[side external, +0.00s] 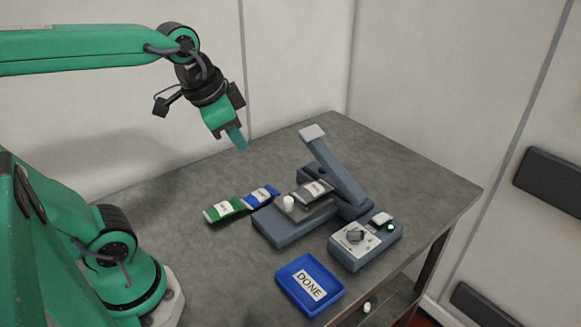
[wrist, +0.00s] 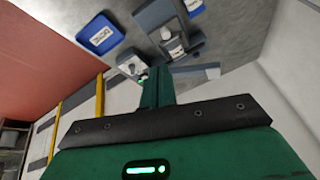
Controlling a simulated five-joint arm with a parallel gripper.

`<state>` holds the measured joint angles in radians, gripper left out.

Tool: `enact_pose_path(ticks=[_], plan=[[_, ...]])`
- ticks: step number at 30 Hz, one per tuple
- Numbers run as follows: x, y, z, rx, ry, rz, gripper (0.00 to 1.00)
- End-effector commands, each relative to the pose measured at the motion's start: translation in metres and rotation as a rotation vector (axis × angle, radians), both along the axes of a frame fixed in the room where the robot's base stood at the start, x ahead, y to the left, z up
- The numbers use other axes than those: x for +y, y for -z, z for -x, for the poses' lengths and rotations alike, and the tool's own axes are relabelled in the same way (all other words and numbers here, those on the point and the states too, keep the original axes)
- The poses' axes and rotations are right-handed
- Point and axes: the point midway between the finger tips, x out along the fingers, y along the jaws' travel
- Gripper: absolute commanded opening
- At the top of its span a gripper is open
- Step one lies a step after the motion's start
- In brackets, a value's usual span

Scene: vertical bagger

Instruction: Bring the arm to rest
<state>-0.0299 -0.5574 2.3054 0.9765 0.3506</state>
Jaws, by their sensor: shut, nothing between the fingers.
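My gripper (side external: 236,137) is shut and empty. It hangs in the air above the back of the grey table (side external: 160,205), clear of everything on it. In the wrist view, my gripper (wrist: 158,84) shows its green fingers together with nothing between them. My arm reaches in from the left in the side view.
A grey sealer (side external: 280,228) with its lever arm raised holds a grey pouch (side external: 312,190). Green (side external: 223,210) and blue (side external: 262,196) pouches lie left of it. A control box (side external: 365,243) with a lit green light and a blue DONE tray (side external: 285,278) stand in front.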

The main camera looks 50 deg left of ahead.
Motion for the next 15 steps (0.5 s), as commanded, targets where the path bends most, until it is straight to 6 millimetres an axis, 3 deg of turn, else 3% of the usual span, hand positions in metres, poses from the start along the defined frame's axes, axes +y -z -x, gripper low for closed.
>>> enact_pose_path(ticks=[6,15], plan=[[-0.006,0.019,0.031,-0.055,-0.193,0.101,0.00],[-0.008,0.030,0.042,-0.077,-0.286,0.154,0.00]])
